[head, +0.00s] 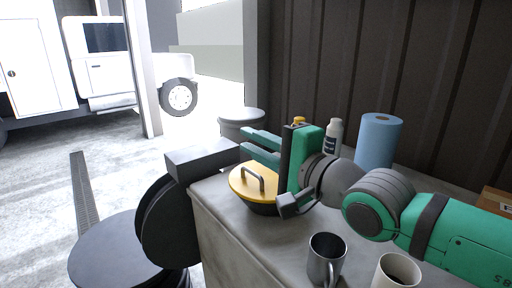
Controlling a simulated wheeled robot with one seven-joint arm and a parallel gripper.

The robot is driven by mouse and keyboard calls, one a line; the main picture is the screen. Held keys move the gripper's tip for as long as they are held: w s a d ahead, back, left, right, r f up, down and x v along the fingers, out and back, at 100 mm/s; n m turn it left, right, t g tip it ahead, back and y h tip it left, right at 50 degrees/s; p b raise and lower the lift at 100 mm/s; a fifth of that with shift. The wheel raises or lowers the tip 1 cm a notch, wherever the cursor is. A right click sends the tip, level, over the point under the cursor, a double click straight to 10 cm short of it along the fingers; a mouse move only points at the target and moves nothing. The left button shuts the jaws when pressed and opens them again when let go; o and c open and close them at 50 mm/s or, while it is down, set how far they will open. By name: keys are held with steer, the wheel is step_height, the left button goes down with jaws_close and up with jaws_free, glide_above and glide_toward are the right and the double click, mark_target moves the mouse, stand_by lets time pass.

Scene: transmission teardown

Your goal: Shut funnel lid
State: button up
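The funnel has a yellow round lid (243,187) with a grey arched handle (252,173). The lid lies roughly flat over the funnel's dark body (263,209), which stands on the grey counter near its left end. I cannot tell whether the lid is fully seated all around. My gripper (245,139) reaches in from the right, with its two green fingers pointing left. The fingers are apart with nothing seen between them. They appear above and behind the lid, clear of the handle. The gripper's body covers the area right of the lid.
On the counter (225,222) stand a dark metal mug (327,259), a white cup (397,272), a blue paper roll (378,141) and a white bottle (334,136). A dark wall rises behind.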

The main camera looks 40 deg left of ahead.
steer(key=shift+s+d+r, duration=0.35)
steer(key=shift+s+d, duration=0.15)
steer(key=shift+s, duration=0.15)
steer(key=shift+s+d+r, duration=0.4)
steer(key=shift+s+d, duration=0.05)
steer(key=shift+s, duration=0.25)
steer(key=shift+s+d+r, duration=0.35)
steer(key=shift+s+d, duration=0.15)
steer(key=shift+s, duration=0.15)
steer(key=shift+w, duration=0.1)
